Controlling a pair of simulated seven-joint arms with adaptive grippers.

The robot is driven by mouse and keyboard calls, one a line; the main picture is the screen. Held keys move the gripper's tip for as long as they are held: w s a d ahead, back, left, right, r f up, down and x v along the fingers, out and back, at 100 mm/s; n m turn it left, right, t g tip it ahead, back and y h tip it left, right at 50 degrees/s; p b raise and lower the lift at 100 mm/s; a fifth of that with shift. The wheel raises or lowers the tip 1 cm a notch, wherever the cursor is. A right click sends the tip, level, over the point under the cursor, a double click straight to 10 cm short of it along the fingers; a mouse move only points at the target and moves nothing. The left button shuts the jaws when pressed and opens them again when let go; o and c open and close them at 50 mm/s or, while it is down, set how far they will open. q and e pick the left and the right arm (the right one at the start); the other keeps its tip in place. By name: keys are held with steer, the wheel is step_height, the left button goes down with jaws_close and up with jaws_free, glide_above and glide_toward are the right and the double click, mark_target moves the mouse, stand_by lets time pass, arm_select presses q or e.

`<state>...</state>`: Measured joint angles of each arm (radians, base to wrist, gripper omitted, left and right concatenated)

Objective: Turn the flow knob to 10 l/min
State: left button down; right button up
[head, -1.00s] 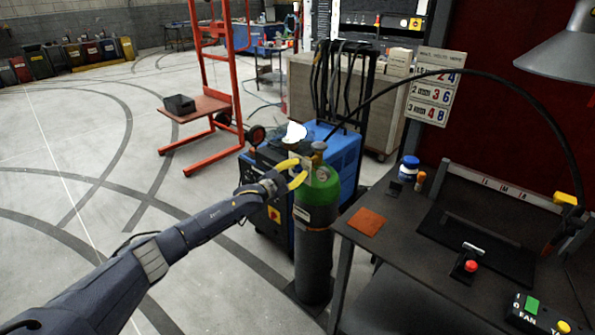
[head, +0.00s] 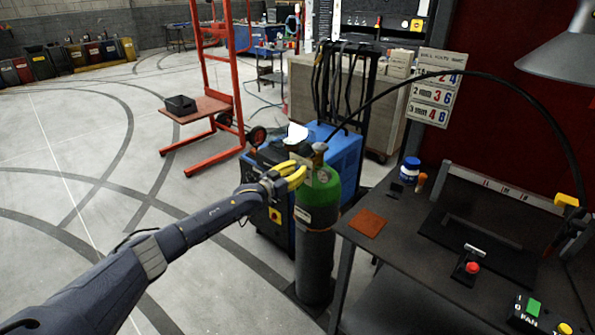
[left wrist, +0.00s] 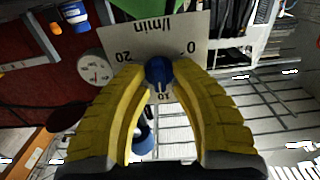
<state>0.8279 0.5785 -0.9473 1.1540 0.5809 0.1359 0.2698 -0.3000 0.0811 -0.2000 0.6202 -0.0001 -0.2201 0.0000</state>
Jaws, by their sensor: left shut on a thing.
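The flow knob (left wrist: 158,72) is a small blue knob in front of a pale scale plate (left wrist: 150,38) marked l/min, with 0, 10 and 20 around it, seen upside down. My left gripper (head: 303,172) has yellow fingers; in the left wrist view its fingertips (left wrist: 159,76) are shut on the knob from both sides. The 10 mark shows just below the knob, between the fingers. The gas cylinder (head: 318,215) with a green shoulder stands upright just beyond the gripper. My right gripper is not in view.
A round gauge (left wrist: 95,68) sits beside the scale plate. A blue welding machine (head: 340,155) stands behind the cylinder, with a black hose arching over to the right. A dark workbench (head: 400,245) is close on the right. The floor at the left is open.

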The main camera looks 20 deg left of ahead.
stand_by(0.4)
arm_select(q)
steer(key=c, duration=1.5)
jaws_free()
steer(key=shift+o, duration=0.2)
steer(key=shift+s+a+f, duration=0.1)
steer(key=shift+s+a, duration=0.15)
steer(key=shift+s, duration=0.25)
steer(key=v, duration=1.1)
steer(key=shift+w, duration=0.1)
